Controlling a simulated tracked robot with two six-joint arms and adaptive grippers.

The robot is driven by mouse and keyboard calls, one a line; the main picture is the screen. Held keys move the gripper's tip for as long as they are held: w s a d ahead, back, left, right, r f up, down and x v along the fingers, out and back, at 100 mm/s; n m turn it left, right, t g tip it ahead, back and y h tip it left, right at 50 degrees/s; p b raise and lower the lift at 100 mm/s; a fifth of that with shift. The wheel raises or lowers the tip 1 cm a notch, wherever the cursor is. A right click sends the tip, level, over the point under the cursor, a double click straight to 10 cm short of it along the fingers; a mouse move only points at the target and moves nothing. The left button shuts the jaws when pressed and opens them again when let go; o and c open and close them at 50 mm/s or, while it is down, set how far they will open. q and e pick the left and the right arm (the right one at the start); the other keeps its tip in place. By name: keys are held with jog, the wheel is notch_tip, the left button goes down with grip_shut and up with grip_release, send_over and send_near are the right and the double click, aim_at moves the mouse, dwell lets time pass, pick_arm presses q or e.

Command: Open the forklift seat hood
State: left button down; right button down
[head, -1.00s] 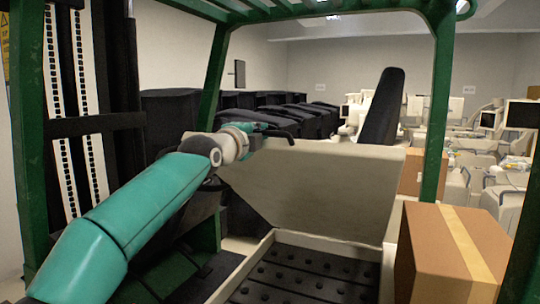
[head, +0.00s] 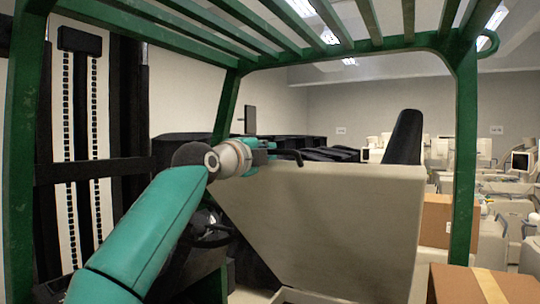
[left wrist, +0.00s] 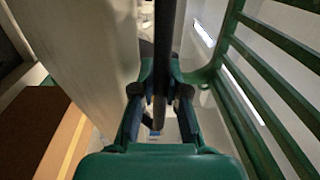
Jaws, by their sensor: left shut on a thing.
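The forklift seat hood (head: 335,215) is a large beige panel, raised and steeply tilted, with its broad face toward me in the head view. The black seat back (head: 405,138) sticks up behind its top edge. My left gripper (head: 270,153) is at the hood's top left corner, shut on a dark bar (head: 290,156) there. In the left wrist view, the dark bar (left wrist: 162,45) runs between the fingers of my left gripper (left wrist: 163,92), and the beige hood (left wrist: 85,50) is to the left. The exact finger contact is partly hidden. My right gripper is out of view.
Green posts (head: 465,150) and an overhead guard (head: 290,40) frame the hood. A cardboard box (head: 480,285) stands at the lower right. Dark covered carts (head: 320,150) and beige equipment (head: 500,195) fill the room behind. A black steering wheel (head: 215,235) is behind my left arm.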

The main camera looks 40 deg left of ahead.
pick_arm(q)
jog(key=c, duration=1.2)
grip_release()
jog(key=shift+s, duration=0.15)
jog(key=s, duration=0.4)
jog(key=s+d, duration=0.1)
jog(key=s, duration=0.6)
jog(key=shift+s+d+f, duration=0.3)
jog(key=shift+d, duration=0.1)
jog(key=shift+w, duration=0.1)
